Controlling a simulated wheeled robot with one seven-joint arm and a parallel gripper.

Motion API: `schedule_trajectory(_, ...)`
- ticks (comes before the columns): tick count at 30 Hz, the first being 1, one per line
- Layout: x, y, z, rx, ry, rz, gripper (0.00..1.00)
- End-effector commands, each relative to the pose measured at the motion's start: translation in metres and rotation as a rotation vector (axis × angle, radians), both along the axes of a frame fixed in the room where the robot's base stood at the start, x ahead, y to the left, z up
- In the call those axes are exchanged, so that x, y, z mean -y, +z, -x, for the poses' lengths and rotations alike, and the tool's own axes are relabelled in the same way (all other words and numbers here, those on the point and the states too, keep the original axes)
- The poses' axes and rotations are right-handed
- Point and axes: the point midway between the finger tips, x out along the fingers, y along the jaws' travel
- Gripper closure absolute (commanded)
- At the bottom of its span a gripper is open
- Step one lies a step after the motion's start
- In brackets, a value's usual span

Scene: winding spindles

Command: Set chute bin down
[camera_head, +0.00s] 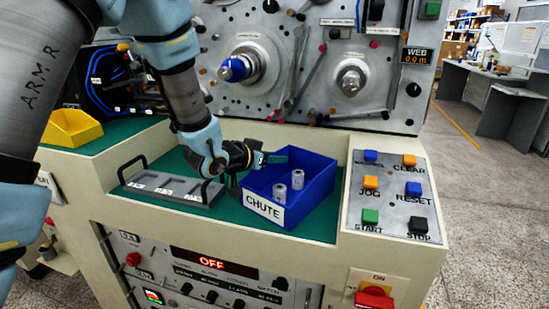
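The chute bin (316,190) is an open blue box with a white "CHUTE" label on its front. Two small grey metal cylinders stand inside, a front one (280,192) and a rear one (297,179). The bin is over the green surface at the front of the machine; I cannot tell whether its base touches it. My gripper (262,160) is at the bin's back left rim, coming in from the left. Its fingertips are small and partly hidden by the rim, so I cannot tell whether they are closed on the wall.
A grey tray (172,187) with two black handles is close left of the bin. The button panel (390,195) stands at the right. The machine face with two spindles (237,69) (350,80) rises behind. A yellow bin (72,128) is far left. Green surface (322,228) shows around the bin.

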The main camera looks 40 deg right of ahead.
Motion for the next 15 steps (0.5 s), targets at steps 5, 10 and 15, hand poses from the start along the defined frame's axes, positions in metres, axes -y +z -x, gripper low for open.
schedule_trajectory(5, -0.013, 0.007, 0.001, 0.001, 0.003, 0.002, 0.65)
schedule_trajectory(10, -0.043, 0.020, 0.006, 0.002, 0.004, 0.004, 0.65)
schedule_trajectory(15, -0.075, 0.033, 0.012, 0.002, 0.003, 0.003, 0.65)
